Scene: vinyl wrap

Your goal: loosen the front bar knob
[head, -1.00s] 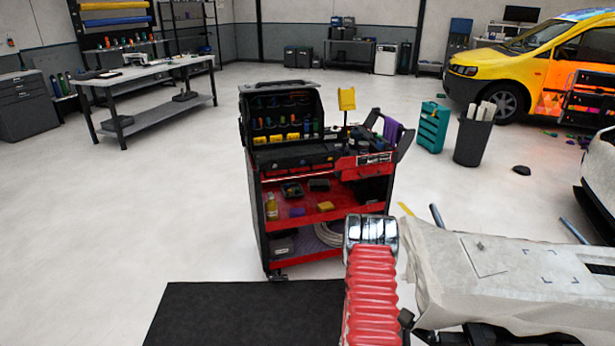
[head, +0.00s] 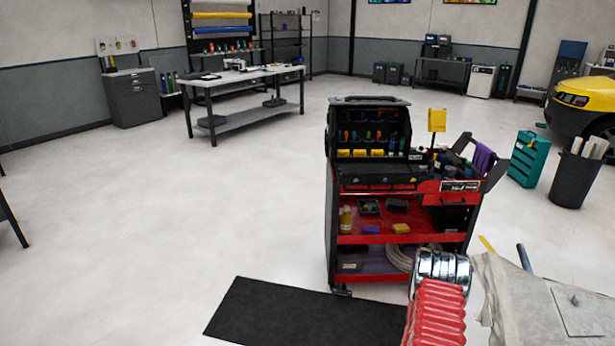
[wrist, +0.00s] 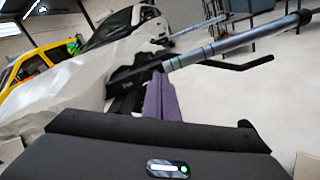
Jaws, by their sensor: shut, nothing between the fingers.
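In the wrist view my gripper (wrist: 158,80) points forward from its dark body; its purple fingers look shut together, with nothing seen between them. A grey metal bar (wrist: 235,42) with darker bands runs from just beyond the fingertips up to the right. A black bent lever (wrist: 240,65) lies just below the bar. I cannot make out a distinct knob; dark parts crowd the bar's near end behind the fingers. In the head view a short piece of a bar (head: 524,257) shows beside the pale covered panel (head: 540,300). My gripper's fingers are not seen there.
A red and black tool trolley (head: 400,238) stands left of the panel. A black mat (head: 300,310) lies on the floor in front of it. A teal case (head: 528,160) and a dark bin (head: 575,182) stand behind at the right. The floor at left is open.

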